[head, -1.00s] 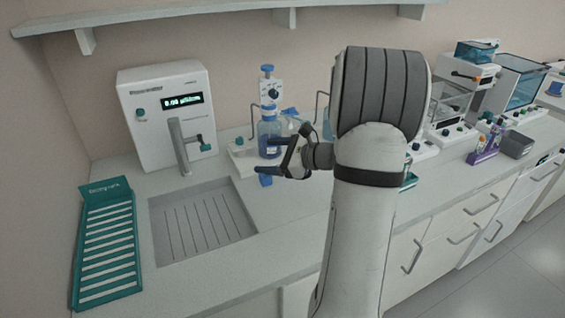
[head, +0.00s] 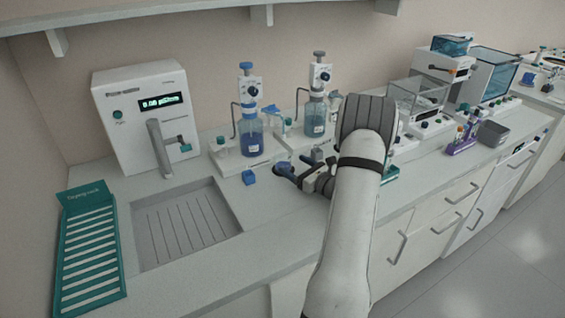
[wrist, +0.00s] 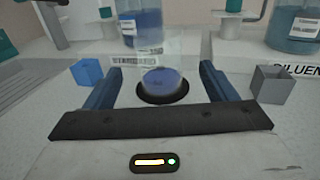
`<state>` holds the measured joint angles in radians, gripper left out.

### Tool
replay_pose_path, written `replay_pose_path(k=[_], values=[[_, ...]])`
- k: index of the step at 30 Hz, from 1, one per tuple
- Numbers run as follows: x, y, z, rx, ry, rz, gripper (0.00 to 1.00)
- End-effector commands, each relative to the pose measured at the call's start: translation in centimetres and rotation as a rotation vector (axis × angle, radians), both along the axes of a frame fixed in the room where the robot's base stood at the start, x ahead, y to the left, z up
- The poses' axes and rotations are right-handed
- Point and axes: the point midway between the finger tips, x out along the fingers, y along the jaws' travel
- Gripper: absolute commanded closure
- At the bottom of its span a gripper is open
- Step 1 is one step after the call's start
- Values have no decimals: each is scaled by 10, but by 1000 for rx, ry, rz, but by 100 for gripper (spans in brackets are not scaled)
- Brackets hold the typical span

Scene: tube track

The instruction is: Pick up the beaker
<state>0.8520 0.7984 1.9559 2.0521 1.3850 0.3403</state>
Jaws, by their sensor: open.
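My gripper (head: 298,166) is open, low over the bench in front of the two dispenser bottles. In the wrist view its two blue fingers (wrist: 160,74) stand apart. Between them is a small round thing with blue in it (wrist: 163,82) and a dark ring around its lower edge; it looks like the beaker. The fingers do not appear to touch it, and my gripper's body may hide its near part. I cannot make it out in the head view, where my gripper and arm cover that spot.
A blue cube (wrist: 88,72) lies left of the fingers and a grey open cube (wrist: 270,84) right. Behind stand a blue bottle (head: 251,137) and a teal bottle (head: 315,120) on dispensers. A sink (head: 185,225), meter (head: 140,115) and green drying rack (head: 90,255) are left.

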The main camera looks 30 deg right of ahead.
Motion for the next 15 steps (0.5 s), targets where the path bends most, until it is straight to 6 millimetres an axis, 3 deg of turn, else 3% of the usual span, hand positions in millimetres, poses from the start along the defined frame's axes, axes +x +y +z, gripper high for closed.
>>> replay_pose_path(k=[15], values=[[62, 14, 0, 1, 1, 2, 22]])
